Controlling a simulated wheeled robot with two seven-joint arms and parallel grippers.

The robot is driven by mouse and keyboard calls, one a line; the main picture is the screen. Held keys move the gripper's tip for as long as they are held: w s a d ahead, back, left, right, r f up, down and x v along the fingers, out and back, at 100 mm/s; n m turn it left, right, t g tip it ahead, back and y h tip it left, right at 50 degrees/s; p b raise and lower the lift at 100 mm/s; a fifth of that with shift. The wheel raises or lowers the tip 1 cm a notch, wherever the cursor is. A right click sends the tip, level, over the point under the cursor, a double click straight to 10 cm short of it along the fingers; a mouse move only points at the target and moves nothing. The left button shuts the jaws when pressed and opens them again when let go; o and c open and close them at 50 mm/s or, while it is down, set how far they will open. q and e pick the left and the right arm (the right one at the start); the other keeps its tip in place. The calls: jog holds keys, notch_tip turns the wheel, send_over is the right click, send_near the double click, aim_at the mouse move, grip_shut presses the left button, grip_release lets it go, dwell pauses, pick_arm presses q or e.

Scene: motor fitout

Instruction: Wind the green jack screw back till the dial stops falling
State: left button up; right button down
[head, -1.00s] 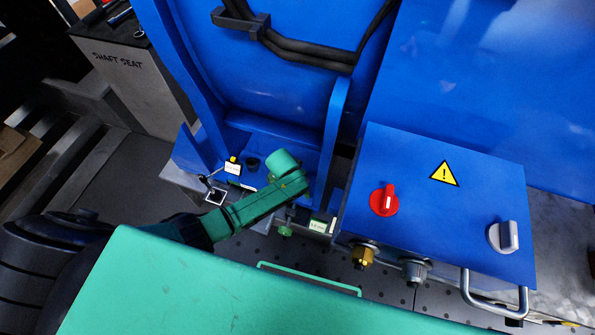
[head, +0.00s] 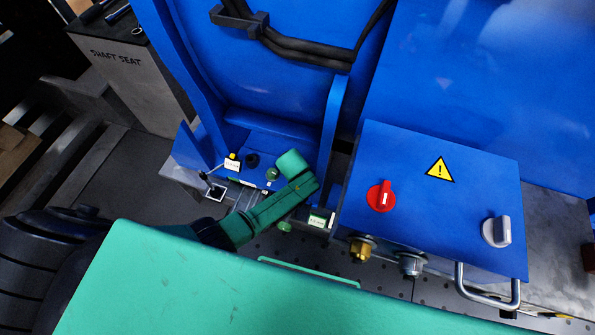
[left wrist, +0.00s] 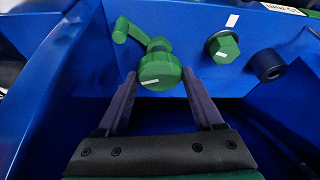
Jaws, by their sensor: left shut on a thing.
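The green jack screw (left wrist: 160,72) shows in the left wrist view as a round knurled head with a white line on its face. My left gripper (left wrist: 160,80) has one finger on each side of this head and is shut on it. In the head view my green left wrist (head: 280,200) reaches over the blue foot and hides the fingers and the jack screw head. No dial reading is legible. My right gripper is not in view.
A green hex bolt (left wrist: 222,46), a black cylinder (left wrist: 268,65) and a green crank-like handle (left wrist: 130,30) stand close around the gripper. A blue box (head: 430,200) with a red knob (head: 381,196) and a grey knob (head: 496,231) stands to the right.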

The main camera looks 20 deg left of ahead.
pick_arm(q)
jog(key=shift+w+r, duration=0.15)
jog(key=o, duration=1.3)
jog(key=shift+o, duration=0.4)
jog(key=shift+s+r, duration=0.25)
jog(key=shift+r, duration=0.05)
jog(key=p+v, duration=0.5)
jog(key=v, duration=0.8)
jog(key=shift+s+r, duration=0.2)
jog(key=shift+r, duration=0.2)
